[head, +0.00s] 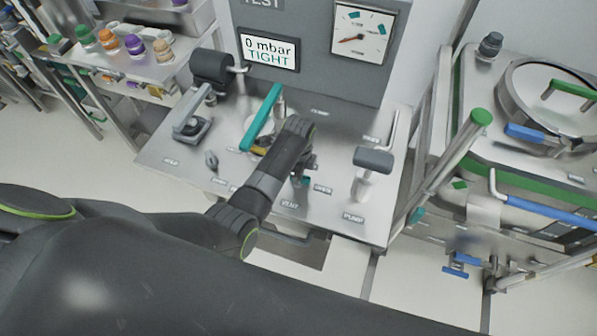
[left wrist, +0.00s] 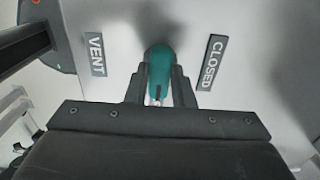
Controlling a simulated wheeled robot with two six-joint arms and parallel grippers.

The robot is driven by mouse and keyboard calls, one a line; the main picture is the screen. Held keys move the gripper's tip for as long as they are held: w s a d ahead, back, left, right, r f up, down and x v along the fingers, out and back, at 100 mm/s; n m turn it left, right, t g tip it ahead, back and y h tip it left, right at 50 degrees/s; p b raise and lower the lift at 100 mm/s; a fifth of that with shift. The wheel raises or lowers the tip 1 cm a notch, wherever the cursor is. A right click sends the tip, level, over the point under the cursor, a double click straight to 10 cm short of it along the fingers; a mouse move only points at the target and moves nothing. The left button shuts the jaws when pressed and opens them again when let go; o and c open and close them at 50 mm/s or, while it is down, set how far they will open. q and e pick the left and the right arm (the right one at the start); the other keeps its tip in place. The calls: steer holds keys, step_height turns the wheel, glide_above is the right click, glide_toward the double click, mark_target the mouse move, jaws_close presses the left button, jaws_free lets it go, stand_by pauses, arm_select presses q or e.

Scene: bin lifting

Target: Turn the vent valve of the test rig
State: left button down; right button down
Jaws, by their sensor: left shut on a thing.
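The vent valve's teal handle (left wrist: 161,62) shows in the left wrist view, between the labels VENT (left wrist: 96,55) and CLOSED (left wrist: 211,62). My left gripper (left wrist: 160,88) is shut on this handle, with one finger on each side of it. In the head view my left gripper (head: 303,168) is over the front part of the test rig's steel top (head: 235,190); a small teal bit of the valve (head: 304,182) shows below it. Most of the valve is hidden there by my wrist. My right gripper is not in view.
The rig's display (head: 268,50) reads 0 mbar TIGHT, next to a dial gauge (head: 362,36). A long teal lever (head: 262,117) stands behind my wrist. A pump handle (head: 373,160) stands to the right, a clamp (head: 192,127) to the left. A vessel with blue and green handles (head: 560,95) is far right.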

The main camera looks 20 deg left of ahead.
arm_select(q)
steer(key=shift+d, duration=0.1)
stand_by(0.4)
steer(key=c, duration=1.2)
jaws_free()
steer(key=shift+c, duration=0.2)
